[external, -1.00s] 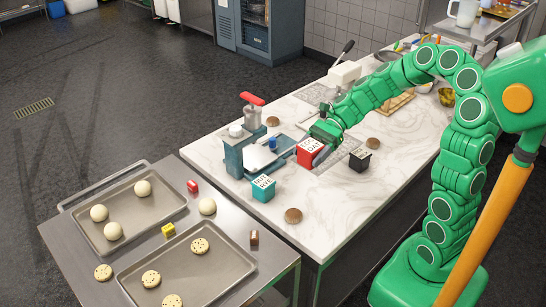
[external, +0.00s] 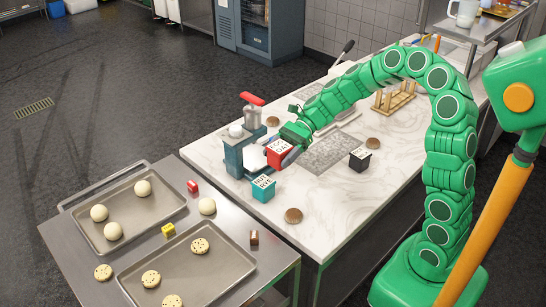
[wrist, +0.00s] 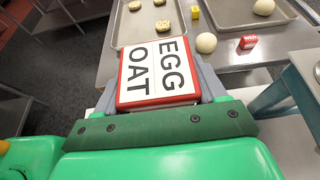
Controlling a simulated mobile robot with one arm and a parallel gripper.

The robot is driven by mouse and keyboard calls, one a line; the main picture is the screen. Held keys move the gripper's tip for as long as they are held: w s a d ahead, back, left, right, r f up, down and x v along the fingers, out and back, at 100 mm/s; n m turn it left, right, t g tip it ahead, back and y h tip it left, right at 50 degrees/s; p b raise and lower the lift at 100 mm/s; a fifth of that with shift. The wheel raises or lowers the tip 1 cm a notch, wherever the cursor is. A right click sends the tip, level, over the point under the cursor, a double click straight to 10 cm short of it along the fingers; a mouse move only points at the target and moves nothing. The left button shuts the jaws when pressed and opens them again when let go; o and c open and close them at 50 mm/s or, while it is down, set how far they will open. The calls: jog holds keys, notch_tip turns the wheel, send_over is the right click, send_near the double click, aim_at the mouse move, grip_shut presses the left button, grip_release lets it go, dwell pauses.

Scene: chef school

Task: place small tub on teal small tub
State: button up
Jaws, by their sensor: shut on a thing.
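The red small tub (external: 279,154) has a white top label reading "EGG OAT", which shows large in the wrist view (wrist: 158,70). My gripper (external: 290,148) is shut on it, with a grey finger on either side. The teal small tub (external: 263,190), with a white lettered top, sits on the marble counter. In the external view the red tub appears just behind and above it, apart from it. The teal tub is not visible in the wrist view, where the red tub and my gripper block the area below.
A blue-grey press-like stand (external: 234,155) with a red handle is close left of the red tub. A black small tub (external: 360,158) and a brown bun (external: 293,215) are on the counter (external: 325,205). A steel table with trays (external: 195,270) adjoins at lower left.

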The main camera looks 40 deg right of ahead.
jog(key=shift+w+a+f, duration=0.3)
jog(key=shift+w+f, duration=0.65)
jog(key=shift+f, duration=0.1)
jog(key=shift+w+a+f, duration=0.3)
jog(key=shift+w+f, duration=0.65)
jog(key=shift+f, duration=0.15)
jog(key=shift+w+a+f, duration=0.3)
jog(key=shift+w+f, duration=0.65)
jog(key=shift+f, duration=1.6)
jog(key=o, duration=1.2)
jog(key=shift+f, duration=0.1)
jog(key=shift+d+r, duration=0.2)
jog(key=shift+d, duration=0.05)
jog(key=v, duration=1.1)
jog(key=shift+d, duration=0.3)
